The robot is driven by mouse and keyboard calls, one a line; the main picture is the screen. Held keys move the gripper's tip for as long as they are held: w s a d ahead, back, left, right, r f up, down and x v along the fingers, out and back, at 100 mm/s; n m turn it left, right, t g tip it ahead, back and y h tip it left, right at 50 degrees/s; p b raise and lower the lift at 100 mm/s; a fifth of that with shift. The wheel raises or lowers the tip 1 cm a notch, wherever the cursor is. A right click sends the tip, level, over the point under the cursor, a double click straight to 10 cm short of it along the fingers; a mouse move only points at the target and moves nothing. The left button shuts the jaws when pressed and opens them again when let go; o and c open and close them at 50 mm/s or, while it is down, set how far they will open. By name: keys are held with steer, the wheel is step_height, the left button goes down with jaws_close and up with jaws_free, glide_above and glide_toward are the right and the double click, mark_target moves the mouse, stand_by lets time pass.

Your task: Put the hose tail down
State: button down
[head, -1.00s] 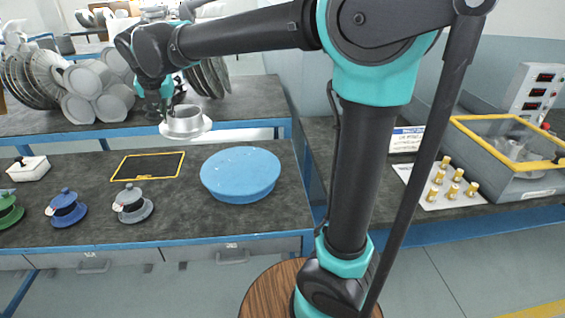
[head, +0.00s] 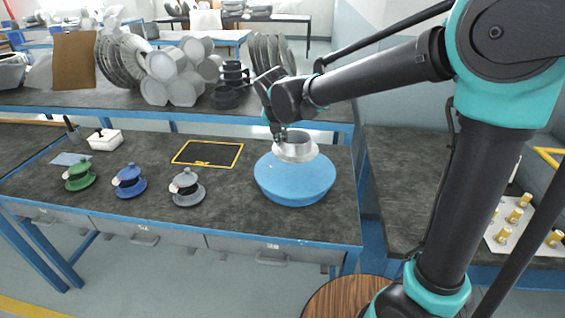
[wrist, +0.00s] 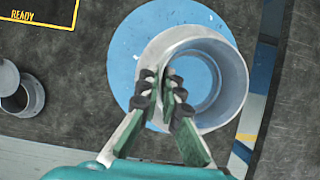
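The hose tail is a silver-grey flanged ring (head: 296,150), open through its middle. It shows large in the wrist view (wrist: 233,75). My gripper (wrist: 163,85) is shut on its near-left wall, one finger on each side of it. In the head view my gripper (head: 280,134) is at the ring's upper-left rim. The ring is over the round blue pad (head: 295,188), which shows around and through it in the wrist view (wrist: 128,62). I cannot tell whether the ring touches the pad or hangs just above it.
A yellow-edged rectangle (head: 208,153) marked READY lies left of the pad, empty. Grey (head: 187,190), blue (head: 130,182) and green (head: 79,177) flanged parts stand along the bench front. A white box (head: 105,140) is further left. Stacked parts fill the shelf behind.

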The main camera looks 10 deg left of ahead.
step_height(320, 180, down, 9)
steer(key=shift+r, duration=0.1)
stand_by(0.4)
steer(key=c, duration=1.7)
jaws_free()
steer(key=v, duration=1.2)
steer(key=shift+s, duration=0.1)
